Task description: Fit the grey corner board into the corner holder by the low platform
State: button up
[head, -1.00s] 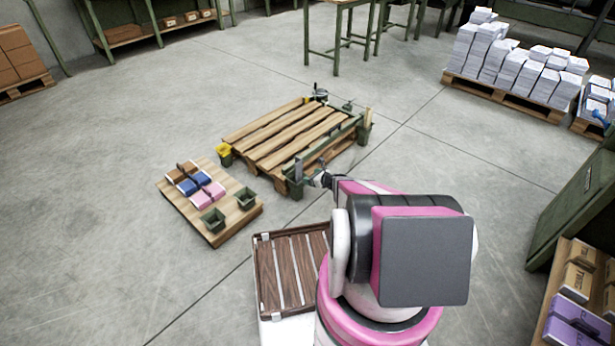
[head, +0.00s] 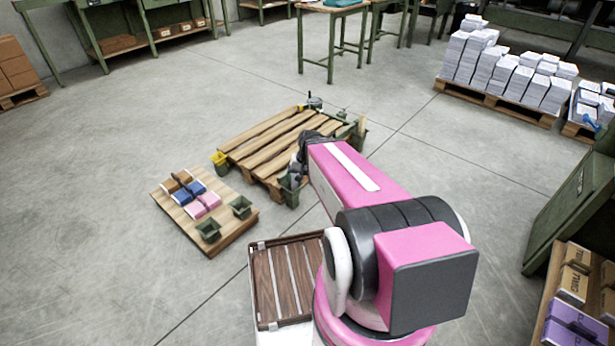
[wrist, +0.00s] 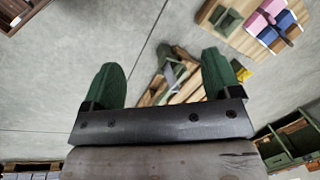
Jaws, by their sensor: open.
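The low platform (head: 262,148) is a slatted wooden pallet stack on the floor, with holders at its corners. The green corner holder (head: 288,192) is at its near corner, partly covered by my arm. The grey corner board (head: 292,181) seems to stand upright at this holder; how deep it sits cannot be told. In the wrist view, my gripper (wrist: 162,78) has its two green fingers wide apart with nothing between them. The platform corner and green holder (wrist: 180,58) show beyond the fingers, apart from them.
A wooden board (head: 180,215) with coloured bundles and two green bins lies left of the platform. A yellow holder (head: 219,160) is at the platform's left corner. Paper stacks (head: 510,72) stand on a pallet at the back right. The floor around is mostly clear.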

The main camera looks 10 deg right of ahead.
jog(key=s+r+n+h, duration=0.1)
jog(key=s+d+r+n, duration=0.1)
jog(key=s+d+r+h, duration=0.1)
jog(key=s+r, duration=0.1)
jog(key=shift+n+h, duration=0.3)
jog(key=shift+n, duration=0.1)
dwell(0.9)
